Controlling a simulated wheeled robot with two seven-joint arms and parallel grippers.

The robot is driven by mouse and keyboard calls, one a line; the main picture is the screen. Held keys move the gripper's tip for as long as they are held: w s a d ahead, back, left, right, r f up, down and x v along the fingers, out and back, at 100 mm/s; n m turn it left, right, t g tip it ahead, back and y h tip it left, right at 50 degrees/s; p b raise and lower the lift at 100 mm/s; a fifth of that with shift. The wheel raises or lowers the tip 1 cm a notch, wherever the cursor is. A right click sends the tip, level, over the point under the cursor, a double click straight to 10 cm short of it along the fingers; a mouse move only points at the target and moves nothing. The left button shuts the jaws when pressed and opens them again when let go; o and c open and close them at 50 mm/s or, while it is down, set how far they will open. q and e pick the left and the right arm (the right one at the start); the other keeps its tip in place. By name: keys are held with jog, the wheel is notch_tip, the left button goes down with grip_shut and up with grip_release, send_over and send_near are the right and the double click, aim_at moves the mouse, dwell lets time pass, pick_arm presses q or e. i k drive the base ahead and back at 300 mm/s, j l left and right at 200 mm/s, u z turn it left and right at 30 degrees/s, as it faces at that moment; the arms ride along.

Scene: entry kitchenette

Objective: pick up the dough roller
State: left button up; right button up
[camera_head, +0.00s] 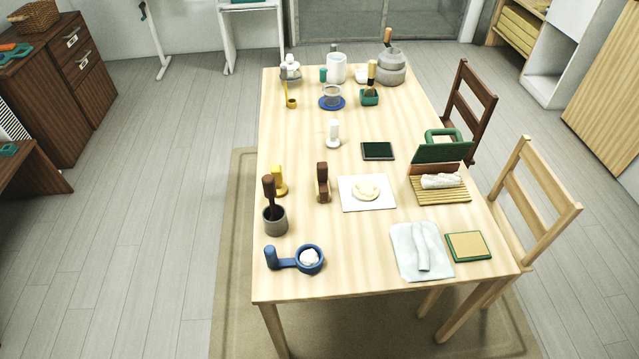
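A small upright brown and tan wooden tool (322,183), which looks like the dough roller, stands on the table just left of a white board (351,204). A flat, pale piece of dough (366,188) lies on that board. The tool's exact shape is too small to make out. A yellow upright tool (279,180) stands to its left, apart from it. Neither of my grippers shows in the head view.
The tool stands on a long wooden table (335,270). A grey mortar (275,222) with a brown pestle and a blue long-handled cup (285,262) are near it. A bamboo mat (440,194), light cloth (407,262) and chairs (530,200) are right. The front middle is clear.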

aim_at(322, 194)
jog(key=z, duration=0.55)
jog(key=j+z, duration=0.85)
jog(key=k+j+z, duration=0.1)
jog(key=j+z, duration=0.15)
jog(key=z, duration=0.15)
jog(key=k+j+z, duration=0.1)
jog(key=j, duration=0.35)
jog(key=k+j+z, duration=0.1)
jog(key=k+j, duration=0.2)
jog(key=j, duration=0.15)
jog(key=k+j, duration=0.2)
jog(key=j, duration=0.25)
jog(key=k+j+z, duration=0.15)
jog(key=j, duration=0.25)
